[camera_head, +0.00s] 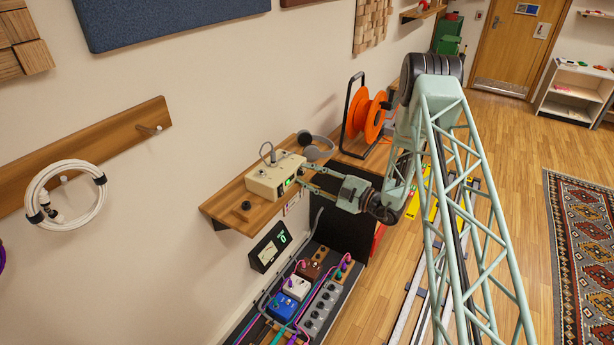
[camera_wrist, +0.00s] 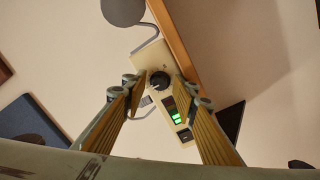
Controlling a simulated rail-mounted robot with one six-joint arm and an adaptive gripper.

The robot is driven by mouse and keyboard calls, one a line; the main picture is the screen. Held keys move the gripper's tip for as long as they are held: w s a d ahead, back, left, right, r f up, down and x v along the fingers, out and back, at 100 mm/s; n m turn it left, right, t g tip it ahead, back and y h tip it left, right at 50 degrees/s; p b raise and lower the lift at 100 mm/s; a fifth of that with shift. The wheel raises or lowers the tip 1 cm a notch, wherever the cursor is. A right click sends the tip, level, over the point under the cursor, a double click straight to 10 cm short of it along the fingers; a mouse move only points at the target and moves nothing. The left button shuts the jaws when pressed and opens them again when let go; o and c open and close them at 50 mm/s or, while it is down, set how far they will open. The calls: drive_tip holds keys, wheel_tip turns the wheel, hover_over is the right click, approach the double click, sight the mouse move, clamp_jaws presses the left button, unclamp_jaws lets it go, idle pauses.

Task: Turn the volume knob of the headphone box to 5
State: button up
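The headphone box (camera_head: 272,180) is a small cream box on the wooden wall shelf, with a cable looping from its top. In the wrist view the box (camera_wrist: 148,60) shows a round black volume knob (camera_wrist: 160,81), a lit green indicator (camera_wrist: 177,117) and a dark switch (camera_wrist: 185,135). The knob's exact setting is too small to read. My gripper (camera_head: 303,178) is in front of the box's face. In the wrist view my gripper (camera_wrist: 160,86) is open, with one finger on each side of the knob; I cannot tell whether either touches it.
Grey headphones (camera_head: 316,148) are beside the box on the shelf (camera_head: 232,197), and a small dark round piece (camera_head: 246,205) sits near the shelf's left end. A meter panel (camera_head: 268,246) with a green digit, apparently 0, and a pedalboard (camera_head: 318,318) are below. An orange cable reel (camera_head: 371,117) stands behind.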

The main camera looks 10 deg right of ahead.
drive_tip(key=shift+s, duration=0.1)
drive_tip(key=v, duration=0.7)
drive_tip(key=shift+s+d, duration=0.3)
drive_tip(key=shift+d, duration=0.05)
idle(0.5)
